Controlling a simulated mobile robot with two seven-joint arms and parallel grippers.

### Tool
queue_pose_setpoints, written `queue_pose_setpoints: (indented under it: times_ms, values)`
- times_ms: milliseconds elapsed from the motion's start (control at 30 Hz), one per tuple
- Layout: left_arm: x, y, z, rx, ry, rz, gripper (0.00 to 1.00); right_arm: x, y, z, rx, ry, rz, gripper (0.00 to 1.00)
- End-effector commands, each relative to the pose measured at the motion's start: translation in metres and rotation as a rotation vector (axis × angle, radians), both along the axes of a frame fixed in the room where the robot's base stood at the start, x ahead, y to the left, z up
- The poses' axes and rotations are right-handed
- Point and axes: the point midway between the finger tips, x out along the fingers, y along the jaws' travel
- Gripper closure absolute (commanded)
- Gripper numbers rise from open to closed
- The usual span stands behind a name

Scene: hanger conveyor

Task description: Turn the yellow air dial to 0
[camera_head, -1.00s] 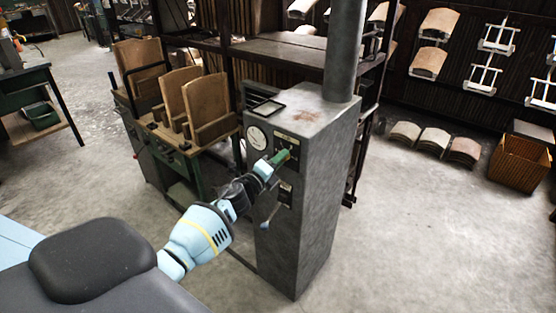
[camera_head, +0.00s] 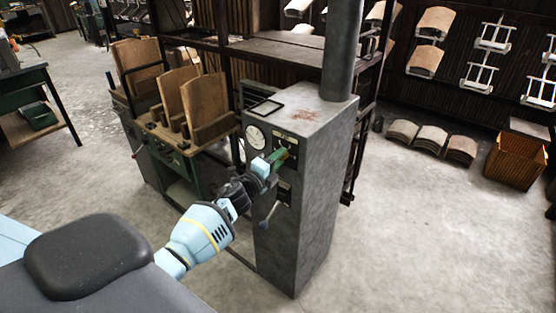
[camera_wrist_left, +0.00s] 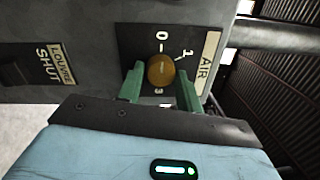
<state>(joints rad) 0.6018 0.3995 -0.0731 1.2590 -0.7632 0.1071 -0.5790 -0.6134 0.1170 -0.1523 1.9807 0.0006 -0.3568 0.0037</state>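The yellow air dial (camera_wrist_left: 161,71) is a round amber knob on a dark plate beside the AIR label (camera_wrist_left: 208,62). White marks 0, 1 and a partly hidden figure surround it; its pointer setting is unclear. My left gripper (camera_wrist_left: 160,84) has one green finger on each side of the dial, very close to its edges; I cannot tell whether both touch it. In the head view my left gripper (camera_head: 278,158) is at the upper front of the grey control cabinet (camera_head: 313,190), and its fingers cover the dial. My right gripper is not in view.
A round gauge (camera_head: 255,136) sits left of the dial. A lever (camera_head: 269,215) hangs below it. A louvre plate (camera_wrist_left: 60,65) lies beside the dial in the wrist view. Green-framed stands with wooden boards (camera_head: 180,105) are to the left.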

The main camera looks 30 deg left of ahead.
Motion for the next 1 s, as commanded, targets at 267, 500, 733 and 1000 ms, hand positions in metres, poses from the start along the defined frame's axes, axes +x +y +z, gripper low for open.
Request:
queue_pose_setpoints:
  times_ms: [267, 500, 733, 1000]
  values:
    - [0.000, 0.000, 0.000, 0.002, 0.000, 0.000, 0.46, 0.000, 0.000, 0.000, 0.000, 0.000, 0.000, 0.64]
    - [-0.005, 0.001, -0.001, 0.003, 0.001, 0.000, 0.46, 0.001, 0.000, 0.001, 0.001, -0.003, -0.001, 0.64]
    - [-0.033, 0.001, -0.002, 0.004, 0.001, -0.001, 0.46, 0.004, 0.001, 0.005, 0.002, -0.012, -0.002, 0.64]
    - [-0.067, 0.003, -0.005, 0.002, 0.001, 0.000, 0.46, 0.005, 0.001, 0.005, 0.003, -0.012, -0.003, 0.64]
